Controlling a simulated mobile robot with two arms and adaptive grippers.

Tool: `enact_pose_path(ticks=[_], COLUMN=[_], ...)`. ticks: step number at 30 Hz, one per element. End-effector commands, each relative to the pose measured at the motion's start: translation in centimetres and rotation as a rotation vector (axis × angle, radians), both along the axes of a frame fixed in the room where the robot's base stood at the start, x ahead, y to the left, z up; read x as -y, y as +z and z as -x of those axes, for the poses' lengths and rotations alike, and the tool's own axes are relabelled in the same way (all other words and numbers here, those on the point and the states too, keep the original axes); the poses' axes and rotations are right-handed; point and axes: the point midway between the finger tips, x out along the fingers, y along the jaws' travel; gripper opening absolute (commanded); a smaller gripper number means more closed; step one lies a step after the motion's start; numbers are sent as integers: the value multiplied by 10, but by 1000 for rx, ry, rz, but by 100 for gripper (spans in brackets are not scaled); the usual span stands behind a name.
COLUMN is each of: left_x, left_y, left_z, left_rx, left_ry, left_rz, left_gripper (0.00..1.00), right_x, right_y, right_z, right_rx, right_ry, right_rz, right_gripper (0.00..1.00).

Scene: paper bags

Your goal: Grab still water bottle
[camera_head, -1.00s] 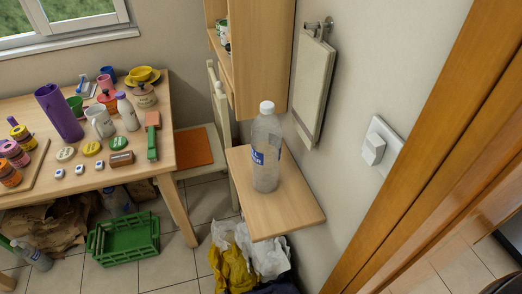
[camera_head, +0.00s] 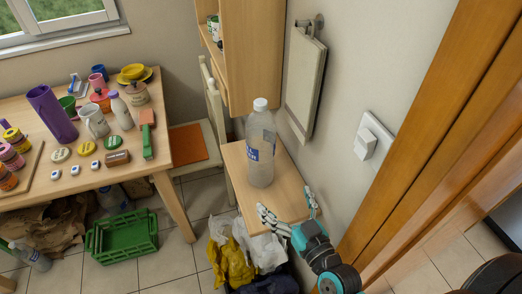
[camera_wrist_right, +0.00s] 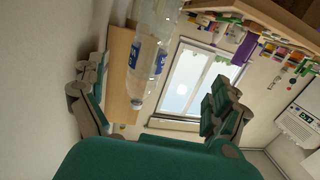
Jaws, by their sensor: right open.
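A clear plastic water bottle (camera_head: 261,155) with a white cap and blue label stands upright on the small wooden wall shelf (camera_head: 236,172). My right gripper (camera_head: 287,201) is open and empty at the shelf's front edge, in front and to the right of the bottle, apart from it. In the wrist view the bottle (camera_wrist_right: 147,62) appears upside down, beyond the fingers and seen between them, nearer the left finger. My right gripper (camera_wrist_right: 158,78) spreads its fingers wide there. My left gripper is not in view.
A wall with a light switch (camera_head: 369,143) and a wooden door frame (camera_head: 430,130) stand to the right. A cabinet (camera_head: 255,60) hangs behind the shelf. A cluttered table (camera_head: 168,180) is at left. Bags (camera_head: 236,262) lie below the shelf; another bottle (camera_head: 33,258) lies on the floor.

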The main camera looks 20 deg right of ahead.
Motion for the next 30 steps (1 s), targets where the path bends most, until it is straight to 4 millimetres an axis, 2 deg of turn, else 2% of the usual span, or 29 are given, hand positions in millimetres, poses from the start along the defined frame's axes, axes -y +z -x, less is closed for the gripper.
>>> enact_pose_path(ticks=[5,18,22,26,30], left_x=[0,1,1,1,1], left_y=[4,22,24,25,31], left_z=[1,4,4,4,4], left_rx=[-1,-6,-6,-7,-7], left_ry=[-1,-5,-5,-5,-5], left_rz=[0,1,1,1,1], left_gripper=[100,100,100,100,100], right_x=[7,-3,-5,-5,-5], right_y=[11,12,10,9,12], right_z=[-12,-103,-118,-124,-141], right_rx=[56,54,52,51,53], right_ry=[-40,-38,-37,-37,-37], right_rz=[-8,-8,-9,-8,-8], right_gripper=[100,100,100,100,100])
